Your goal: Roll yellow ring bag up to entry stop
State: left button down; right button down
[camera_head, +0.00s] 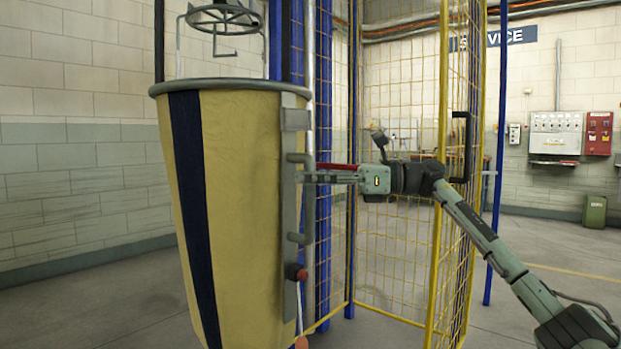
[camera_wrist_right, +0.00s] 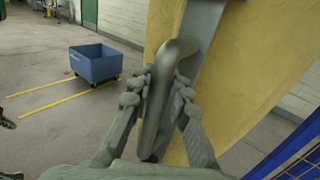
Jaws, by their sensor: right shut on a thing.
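The yellow ring bag (camera_head: 248,190) hangs large at the left of the head view, with a dark blue vertical stripe and a grey ring round its top. A grey metal strip with handles (camera_head: 291,200) runs down its right side. My right gripper (camera_head: 308,177) reaches it from the right and is shut on a grey handle (camera_wrist_right: 172,85) of that strip. In the right wrist view the fingers (camera_wrist_right: 160,100) lie on both sides of the handle, with the yellow cloth (camera_wrist_right: 250,70) behind. The entry stop cannot be made out. My left gripper is not in view.
A yellow mesh fence (camera_head: 400,230) with blue posts (camera_head: 497,150) stands behind and right of the bag. A hook with a round guard (camera_head: 222,18) is above the bag. A blue wheeled bin (camera_wrist_right: 96,64) stands on open floor beside yellow lines.

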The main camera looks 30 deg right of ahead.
jog(key=c, duration=1.4)
grip_release()
jog(key=v, duration=1.2)
jog(key=shift+s+d, duration=0.1)
